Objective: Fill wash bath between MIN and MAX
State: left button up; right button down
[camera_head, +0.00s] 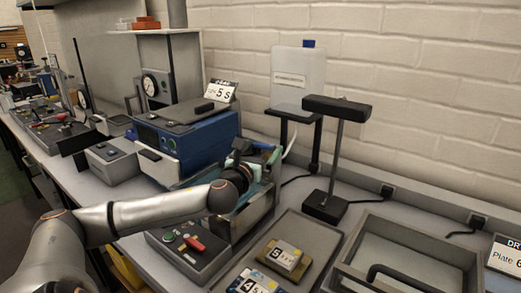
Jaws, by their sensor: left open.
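My left arm reaches in from the left, and its gripper (262,160) is over a metal-walled bath (258,212) in the middle of the bench. The gripper is small and partly hidden by its own wrist, and I see nothing clearly held in it. Teal and blue parts show around the fingers, and a pale curved tube (291,143) rises just to their right. I cannot tell whether the fingers touch them. The bath's inside, any liquid level and any MIN or MAX marks are hidden. My right gripper is not in view.
A control box (190,250) with a green button and red lever stands in front of the bath. A blue machine (195,140) stands behind left. A black lamp stand (326,203), a flat grey tray (318,238) with number cards and an open metal tray (458,257) lie right.

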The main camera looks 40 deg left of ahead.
pick_arm(q)
jog(key=c, duration=1.2)
jog(key=shift+a+f+m+h+b, duration=0.1)
jog(key=shift+a+m+h+b, duration=0.2)
jog(key=shift+m+h+b, duration=0.25)
jog(key=shift+w+a+m+t+h+b, duration=0.15)
jog(key=shift+m+t+h+b, duration=0.2)
jog(key=shift+t+h+b, duration=0.3)
jog(key=shift+a+m+h+b, duration=0.1)
jog(key=shift+m+h+b, duration=0.3)
jog(key=shift+h+b, duration=0.25)
jog(key=shift+w+h, duration=0.1)
jog(key=shift+h, duration=0.35)
jog(key=shift+r+m, duration=0.25)
jog(key=shift+m, duration=0.05)
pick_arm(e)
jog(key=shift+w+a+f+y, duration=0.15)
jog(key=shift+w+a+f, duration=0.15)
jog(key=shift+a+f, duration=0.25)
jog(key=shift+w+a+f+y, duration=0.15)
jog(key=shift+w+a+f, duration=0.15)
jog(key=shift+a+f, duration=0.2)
